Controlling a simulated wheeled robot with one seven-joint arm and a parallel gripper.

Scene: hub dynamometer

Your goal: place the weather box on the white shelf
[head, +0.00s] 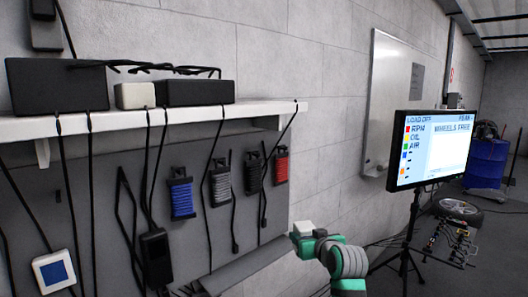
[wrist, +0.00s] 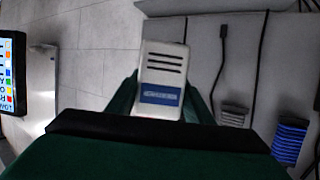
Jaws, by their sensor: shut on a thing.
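The weather box appears to be the white box (wrist: 161,80) with dark slots and a blue label, seen in the wrist view. My gripper (wrist: 160,98) is shut on it, with a green finger on each side. In the head view my gripper (head: 306,241) is low at the centre right, with a small white end of the box (head: 303,228) showing. The white shelf (head: 200,119) runs along the wall at the left. The box is below and to the right of the shelf's right end, apart from it.
Cables and coils (head: 181,198) hang below. A monitor (head: 433,150) on a stand is at the right.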

